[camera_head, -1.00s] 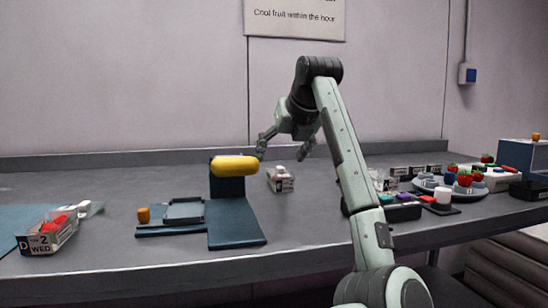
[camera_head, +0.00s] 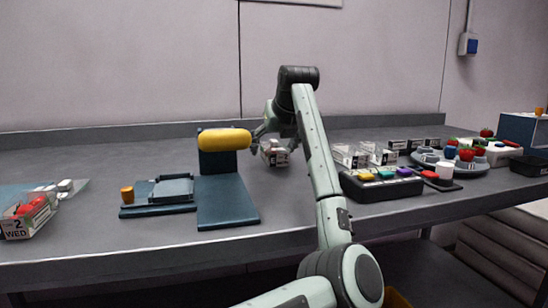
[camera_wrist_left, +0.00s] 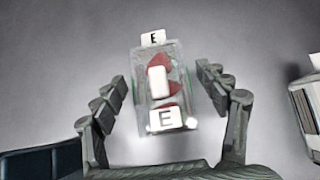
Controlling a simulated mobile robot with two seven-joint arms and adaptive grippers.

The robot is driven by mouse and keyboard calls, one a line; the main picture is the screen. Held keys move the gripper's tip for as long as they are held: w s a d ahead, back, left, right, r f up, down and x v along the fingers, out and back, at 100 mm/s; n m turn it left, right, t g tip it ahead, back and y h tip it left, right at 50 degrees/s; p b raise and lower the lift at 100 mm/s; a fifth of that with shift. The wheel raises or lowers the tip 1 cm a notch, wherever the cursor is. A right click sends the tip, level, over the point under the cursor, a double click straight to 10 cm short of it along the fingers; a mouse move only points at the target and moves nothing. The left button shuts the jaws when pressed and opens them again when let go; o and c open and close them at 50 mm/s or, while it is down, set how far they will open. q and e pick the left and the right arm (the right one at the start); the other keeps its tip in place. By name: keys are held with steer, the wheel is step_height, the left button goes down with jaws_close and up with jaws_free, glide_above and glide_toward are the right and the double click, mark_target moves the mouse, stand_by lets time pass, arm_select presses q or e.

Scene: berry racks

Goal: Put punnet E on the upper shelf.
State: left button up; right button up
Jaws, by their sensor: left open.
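Punnet E (camera_head: 275,155) is a small clear box with red fruit and white labels, standing on the grey bench right of the blue stand. In the left wrist view, punnet E (camera_wrist_left: 163,105) shows "E" on two labels. My left gripper (camera_head: 275,135) is open at punnet E, just above or around it. In the left wrist view, the fingers of my left gripper (camera_wrist_left: 160,88) are spread on either side of the punnet, with gaps visible. I cannot make out the upper shelf. My right gripper is not in view.
A blue stand (camera_head: 226,203) with a yellow roll (camera_head: 224,139) is close left of the gripper. A flat scale-like device (camera_head: 172,190) and another punnet (camera_head: 25,220) are farther left. A dark button box (camera_head: 382,186), clear punnets (camera_head: 350,155) and a fruit plate (camera_head: 450,168) stand right.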

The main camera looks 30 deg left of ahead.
arm_select(q)
steer(key=shift+c, duration=0.5)
steer(key=c, duration=1.3)
